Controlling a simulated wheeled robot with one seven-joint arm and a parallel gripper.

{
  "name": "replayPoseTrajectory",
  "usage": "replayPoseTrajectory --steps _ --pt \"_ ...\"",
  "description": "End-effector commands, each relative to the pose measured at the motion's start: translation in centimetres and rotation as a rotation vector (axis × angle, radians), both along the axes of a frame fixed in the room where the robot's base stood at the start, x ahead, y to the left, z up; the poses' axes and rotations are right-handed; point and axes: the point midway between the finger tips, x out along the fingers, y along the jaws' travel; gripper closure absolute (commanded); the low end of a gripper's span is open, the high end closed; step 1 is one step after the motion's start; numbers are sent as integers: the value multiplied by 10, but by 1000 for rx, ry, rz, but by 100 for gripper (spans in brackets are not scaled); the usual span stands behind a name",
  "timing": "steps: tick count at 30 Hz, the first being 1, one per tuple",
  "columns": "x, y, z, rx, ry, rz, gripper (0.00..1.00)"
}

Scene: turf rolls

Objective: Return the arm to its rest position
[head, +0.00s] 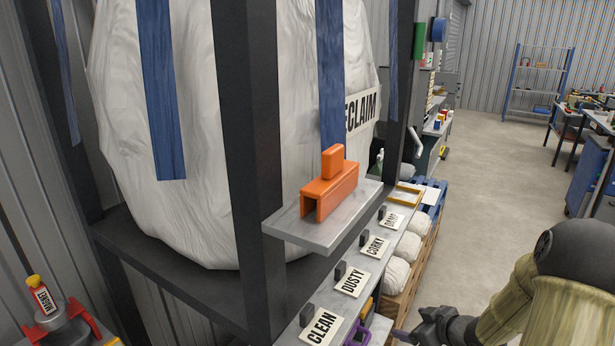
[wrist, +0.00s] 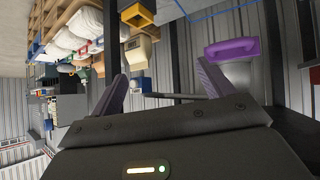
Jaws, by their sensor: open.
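My gripper (head: 432,326) is at the bottom right of the head view, at the end of my arm, with its tip partly cut off by the frame. In the wrist view my gripper (wrist: 162,82) shows two purple-grey fingers spread wide apart. I see nothing held between them; a thin dark bar crosses the gap behind. My arm is bent, beside the row of labelled bins and over the floor's edge.
An orange block-like piece (head: 329,188) sits on a grey shelf (head: 290,228) left of my arm. A purple piece (wrist: 232,48) shows near my right finger in the wrist view. A large white bag (head: 265,110) hangs in a dark frame.

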Motion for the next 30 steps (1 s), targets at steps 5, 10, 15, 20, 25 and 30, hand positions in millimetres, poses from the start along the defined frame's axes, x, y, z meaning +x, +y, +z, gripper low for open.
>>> replayPoseTrajectory --steps 5,10,15,20,25,30 --pt "-11 14 44 -136 127 -171 20" --pt "-45 31 80 -199 263 -337 20" --pt "-97 59 113 -193 416 -479 20" --pt "-152 94 137 -134 571 -566 20" --pt "-183 113 144 -84 666 -600 20" --pt "-185 114 143 -80 675 -603 20"
